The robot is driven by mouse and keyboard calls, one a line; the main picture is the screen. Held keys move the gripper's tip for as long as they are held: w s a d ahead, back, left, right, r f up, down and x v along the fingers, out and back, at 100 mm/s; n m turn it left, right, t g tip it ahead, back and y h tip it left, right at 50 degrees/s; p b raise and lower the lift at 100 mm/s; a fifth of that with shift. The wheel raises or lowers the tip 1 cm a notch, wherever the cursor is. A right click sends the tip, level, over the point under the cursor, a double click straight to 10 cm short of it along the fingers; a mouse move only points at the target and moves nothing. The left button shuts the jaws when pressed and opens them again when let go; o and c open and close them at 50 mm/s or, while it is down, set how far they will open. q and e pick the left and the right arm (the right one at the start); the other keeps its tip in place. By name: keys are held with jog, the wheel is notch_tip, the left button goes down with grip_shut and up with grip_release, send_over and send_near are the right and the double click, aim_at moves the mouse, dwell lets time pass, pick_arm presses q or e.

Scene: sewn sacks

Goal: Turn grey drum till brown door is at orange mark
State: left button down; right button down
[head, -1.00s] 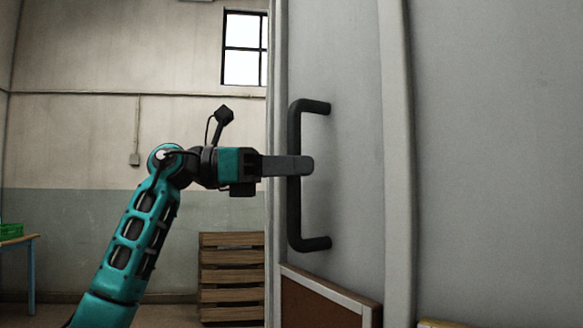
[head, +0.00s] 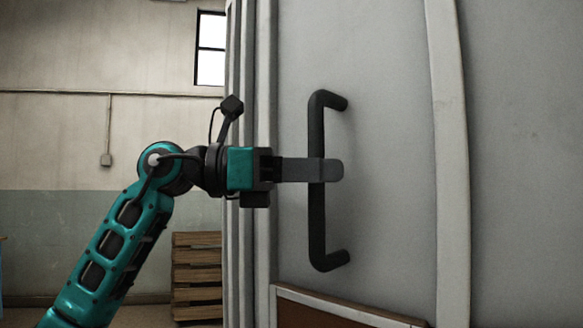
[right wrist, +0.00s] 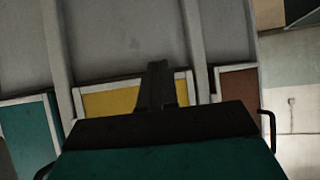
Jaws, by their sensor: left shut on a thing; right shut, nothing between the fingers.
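The grey drum (head: 390,150) fills the right of the head view, with raised vertical ribs. A black upright bar handle (head: 317,225) is fixed to its wall. My left gripper (head: 322,170) is shut on the middle of this handle, reaching in from the left. The brown door (head: 318,314), in a pale frame, shows only its top below the handle. The right wrist view also shows a brown door (right wrist: 238,90) at the drum's right side. My right gripper (right wrist: 158,75) is shut and empty in front of the drum. I see no orange mark in either view.
In the right wrist view a yellow door (right wrist: 108,101) and a teal door (right wrist: 28,135) sit left of the brown one. A stack of wooden slats (head: 197,270) stands by the back wall, left of the drum. The floor between shows little.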

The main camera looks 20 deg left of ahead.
pick_arm(q)
jog(key=shift+w+r+t, duration=0.1)
jog(key=shift+t, duration=0.2)
jog(key=shift+w+a, duration=0.1)
jog(key=shift+a, duration=0.25)
jog(key=c, duration=1.2)
grip_release()
jog(key=shift+a, duration=0.2)
jog(key=shift+o, duration=0.6)
jog(key=shift+a, duration=0.25)
jog(key=shift+o, duration=0.3)
jog(key=shift+d, duration=0.25)
jog(key=b+v, duration=0.1)
jog(key=v, duration=1.2)
